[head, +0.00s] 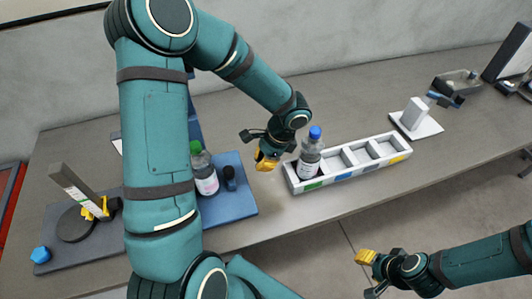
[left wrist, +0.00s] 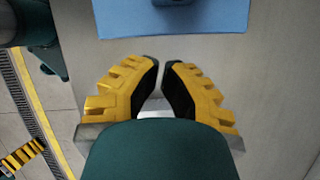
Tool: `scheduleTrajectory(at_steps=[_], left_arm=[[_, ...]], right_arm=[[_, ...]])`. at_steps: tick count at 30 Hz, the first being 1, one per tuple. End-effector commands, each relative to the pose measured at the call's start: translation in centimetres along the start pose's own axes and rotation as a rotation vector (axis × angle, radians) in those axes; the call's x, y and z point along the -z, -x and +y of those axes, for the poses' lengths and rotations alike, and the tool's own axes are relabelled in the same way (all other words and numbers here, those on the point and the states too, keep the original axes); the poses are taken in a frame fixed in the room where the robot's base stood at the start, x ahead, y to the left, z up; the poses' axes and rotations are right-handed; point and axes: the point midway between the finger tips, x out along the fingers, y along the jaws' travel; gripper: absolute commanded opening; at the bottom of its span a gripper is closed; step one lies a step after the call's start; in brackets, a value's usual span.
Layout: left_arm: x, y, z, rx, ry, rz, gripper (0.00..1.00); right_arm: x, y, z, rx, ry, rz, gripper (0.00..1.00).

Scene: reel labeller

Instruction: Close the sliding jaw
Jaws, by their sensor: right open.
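I cannot tell for certain which piece is the sliding jaw. A blue fixture plate (head: 235,205) carries a bottle with a green cap (head: 204,170) and a small black part (head: 229,178) beside it; my left arm hides its left side. My left gripper (head: 265,161) is above the table, right of the plate and apart from it. In the left wrist view its yellow fingers (left wrist: 160,65) have tips close together, with nothing seen held; a blue plate edge (left wrist: 175,22) lies beyond them. My right gripper (head: 367,270) is open and empty in front of the table.
A white compartment tray (head: 345,180) holds a blue-capped bottle (head: 310,155). A grey device (head: 75,240) with a disc, upright post and blue knob (head: 41,255) stands left. A white stand (head: 416,122) is at the right. Bare table lies between plate and tray.

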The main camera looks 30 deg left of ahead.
Motion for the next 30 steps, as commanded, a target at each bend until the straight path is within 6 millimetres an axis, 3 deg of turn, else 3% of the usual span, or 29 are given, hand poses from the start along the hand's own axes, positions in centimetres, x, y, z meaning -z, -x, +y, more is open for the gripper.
scheduleTrajectory(at_steps=[7,9,15,30], left_arm=[[0.0,-5.0,0.1,-0.004,-0.001,-0.001,0.0],[-1.4,-5.0,0.0,-0.001,0.005,-0.001,0.0],[-3.3,-5.8,0.0,0.0,0.001,0.0,0.0],[-3.9,-6.0,0.0,0.001,0.0,-0.001,0.0]], right_arm=[[-0.1,-0.8,0.2,-0.002,0.0,0.001,0.47],[0.0,-0.4,0.1,-0.001,0.0,0.001,0.47],[0.0,-0.2,0.1,-0.001,0.0,0.001,0.47],[0.0,-0.2,0.1,0.0,0.0,0.001,0.47]])
